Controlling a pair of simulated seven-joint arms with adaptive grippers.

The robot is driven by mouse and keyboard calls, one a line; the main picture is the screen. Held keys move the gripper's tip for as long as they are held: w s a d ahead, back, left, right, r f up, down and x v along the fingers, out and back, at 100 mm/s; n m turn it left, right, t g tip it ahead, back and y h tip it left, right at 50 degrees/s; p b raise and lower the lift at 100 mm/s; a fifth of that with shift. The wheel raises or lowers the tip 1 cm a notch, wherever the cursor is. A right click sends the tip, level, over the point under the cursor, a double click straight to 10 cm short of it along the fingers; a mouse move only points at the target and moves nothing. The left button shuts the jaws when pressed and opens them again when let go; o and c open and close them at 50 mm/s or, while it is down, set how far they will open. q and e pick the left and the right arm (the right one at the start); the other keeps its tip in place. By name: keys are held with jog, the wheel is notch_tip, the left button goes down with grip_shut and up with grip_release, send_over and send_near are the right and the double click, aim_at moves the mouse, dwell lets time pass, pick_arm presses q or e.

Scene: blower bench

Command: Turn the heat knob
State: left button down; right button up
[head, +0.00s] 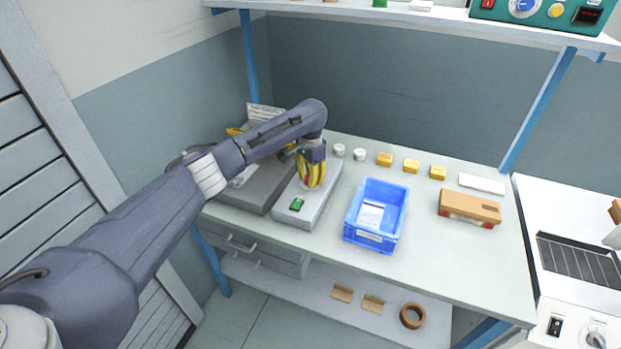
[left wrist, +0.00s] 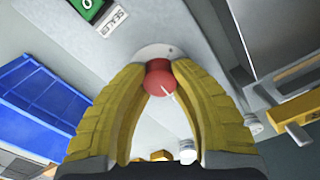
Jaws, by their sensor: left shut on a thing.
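A round red knob (left wrist: 160,88) with a white pointer line sits on a pale round base on the grey sealer box (head: 313,209). No heat label is readable by it. My left gripper (head: 308,183) reaches down over the box. In the left wrist view its yellow ribbed fingers (left wrist: 160,70) are shut on the red knob, one on each side. The pointer line slants toward the lower right in that view. In the head view the fingers mostly hide the knob. My right gripper is in neither view.
A green switch (head: 297,204) lies near the box's front end. A blue bin (head: 352,222) stands just right of the box. White round pieces and yellow blocks (head: 411,166) line the back. A cardboard box (head: 469,207) lies at right. The front right bench top is clear.

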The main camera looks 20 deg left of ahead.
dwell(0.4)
pick_arm(q)
jog(key=c, duration=0.9)
grip_release()
jog(key=shift+c, duration=0.2)
notch_tip(320, 180, up, 12)
